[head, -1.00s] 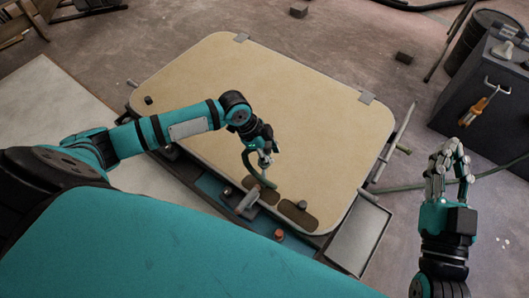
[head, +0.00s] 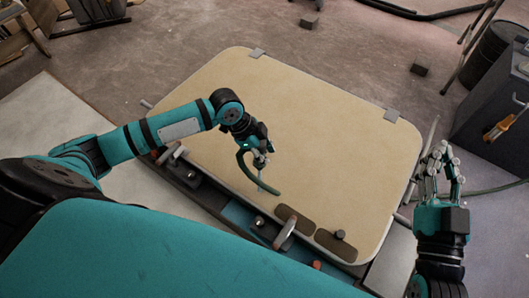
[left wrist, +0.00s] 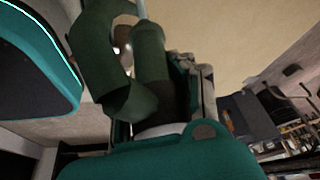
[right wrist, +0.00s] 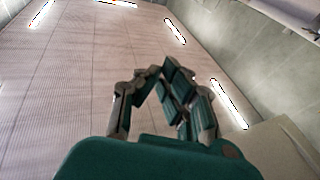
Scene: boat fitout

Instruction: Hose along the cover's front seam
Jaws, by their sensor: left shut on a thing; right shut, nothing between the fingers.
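The cover (head: 330,130) is a large tan panel with rounded corners, lying flat in the head view. Its front seam runs along the lower-left edge, beside a dark and blue ledge. My left gripper (head: 260,158) is shut on a dark green hose (head: 242,168), above the front part of the cover. My right gripper (head: 440,160) is shut and empty, right of the cover.
Two dark brown patches (head: 335,246) lie at the cover's near corner. A latch handle (head: 285,233) and an orange knob (head: 316,265) stand along the front edge. A dark cabinet (head: 490,120) stands at the right.

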